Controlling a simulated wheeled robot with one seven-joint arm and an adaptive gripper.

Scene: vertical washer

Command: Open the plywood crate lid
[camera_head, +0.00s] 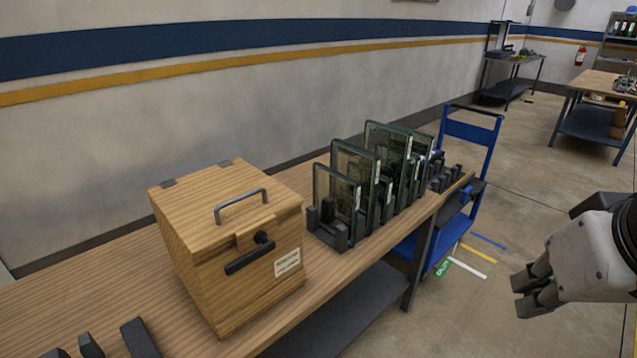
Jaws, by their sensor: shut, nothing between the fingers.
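The plywood crate (240,285) stands on the wooden bench at left of centre. Its lid (190,203) is down and closed, with a metal bar handle (241,205) on top near the front edge. Two dark hinges (168,183) show along the lid's back edge. The front face has a black latch bar with a knob (250,261) and a white label (287,262). My gripper (525,293) is at the right edge, over the floor, well apart from the crate. Its fingers are together and hold nothing.
Glass panes (339,187) stand upright in black racks just right of the crate. Black blocks (138,338) lie at the bench's near left. A blue cart (468,140) stands past the bench's far end. The floor between my gripper and the bench is open.

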